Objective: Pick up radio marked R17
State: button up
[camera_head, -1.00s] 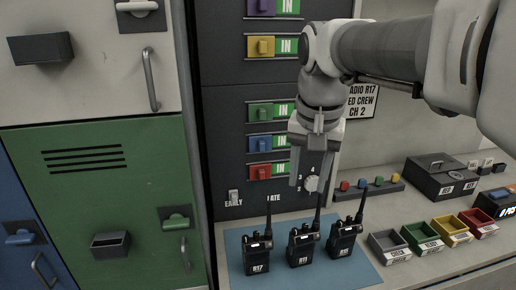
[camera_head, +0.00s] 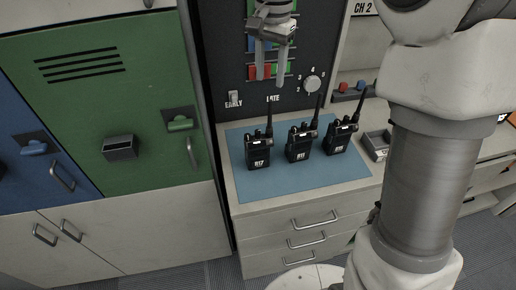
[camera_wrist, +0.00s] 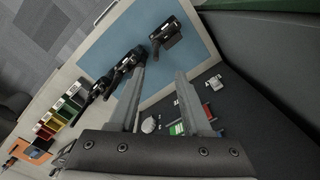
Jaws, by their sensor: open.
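The radio marked R17 (camera_head: 258,155) is black and stands upright, antenna up, at the left end of a row of three on a blue mat (camera_head: 300,182). Beside it stand a radio that reads R11 (camera_head: 298,150) and one that reads R15 (camera_head: 335,145). My gripper (camera_head: 267,77) is open and empty, above and behind R17, in front of the dark panel. In the wrist view my open gripper (camera_wrist: 162,74) points toward the mat. The radio farthest from the bins there, R17 by its place (camera_wrist: 169,40), lies beyond the fingertips.
The dark panel (camera_head: 225,60) with a knob (camera_head: 312,84) and switch stands behind the mat. A grey bin (camera_head: 376,145) is right of the radios; coloured bins show in the wrist view (camera_wrist: 60,110). Green (camera_head: 110,90) and blue lockers are at left. The mat's front is clear.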

aim_at(271, 101)
jog(key=f, duration=0.8)
jog(key=shift+s+d+f+p, duration=0.15)
jog(key=shift+s+d+p, duration=0.05)
jog(key=shift+s+p, duration=0.1)
jog(key=shift+f, duration=0.45)
grip_shut()
jog(key=shift+w+r, duration=0.1)
dwell(0.6)
